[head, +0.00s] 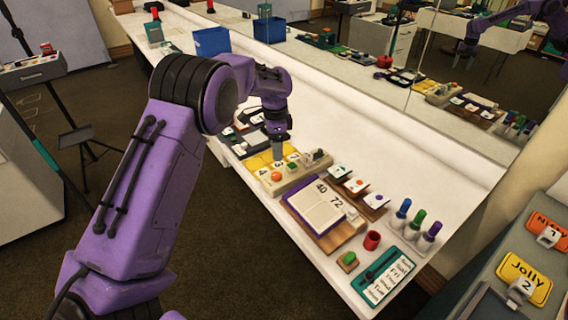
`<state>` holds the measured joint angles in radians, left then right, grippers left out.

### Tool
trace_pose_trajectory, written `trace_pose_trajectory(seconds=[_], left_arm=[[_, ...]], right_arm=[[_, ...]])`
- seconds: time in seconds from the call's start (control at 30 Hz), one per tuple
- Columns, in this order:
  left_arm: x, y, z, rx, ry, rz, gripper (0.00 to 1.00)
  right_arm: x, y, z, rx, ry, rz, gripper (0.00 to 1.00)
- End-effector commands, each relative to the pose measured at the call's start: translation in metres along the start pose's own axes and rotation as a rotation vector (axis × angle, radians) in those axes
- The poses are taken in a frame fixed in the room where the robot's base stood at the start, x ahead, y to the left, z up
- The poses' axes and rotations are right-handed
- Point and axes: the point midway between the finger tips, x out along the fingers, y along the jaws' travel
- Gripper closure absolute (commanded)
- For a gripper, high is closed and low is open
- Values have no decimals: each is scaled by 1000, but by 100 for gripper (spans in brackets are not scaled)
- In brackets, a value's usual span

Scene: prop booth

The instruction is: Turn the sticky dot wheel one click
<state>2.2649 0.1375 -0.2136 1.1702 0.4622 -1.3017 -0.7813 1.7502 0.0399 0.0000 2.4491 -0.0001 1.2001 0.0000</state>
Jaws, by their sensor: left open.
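Whether the fingers touch anything is too small to tell. My right gripper is not in view.
Yellow number cards (256,162) lie behind the box. A mirror (380,100) backs the counter.

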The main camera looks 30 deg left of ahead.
Motion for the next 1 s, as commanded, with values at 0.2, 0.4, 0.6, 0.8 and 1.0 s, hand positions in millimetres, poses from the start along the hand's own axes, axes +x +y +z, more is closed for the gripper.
trace_pose_trajectory(seconds=[0.2,0.4,0.6,0.8,1.0], left_arm=[[24,3,4,6,-5,2,39],[71,2,3,5,-7,4,39],[100,1,1,4,-5,3,39],[104,0,1,4,-4,2,39],[104,0,1,4,-4,2,71]], right_arm=[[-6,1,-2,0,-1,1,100],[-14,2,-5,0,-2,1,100],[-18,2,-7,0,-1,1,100],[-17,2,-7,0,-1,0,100],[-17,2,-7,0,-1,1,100]])
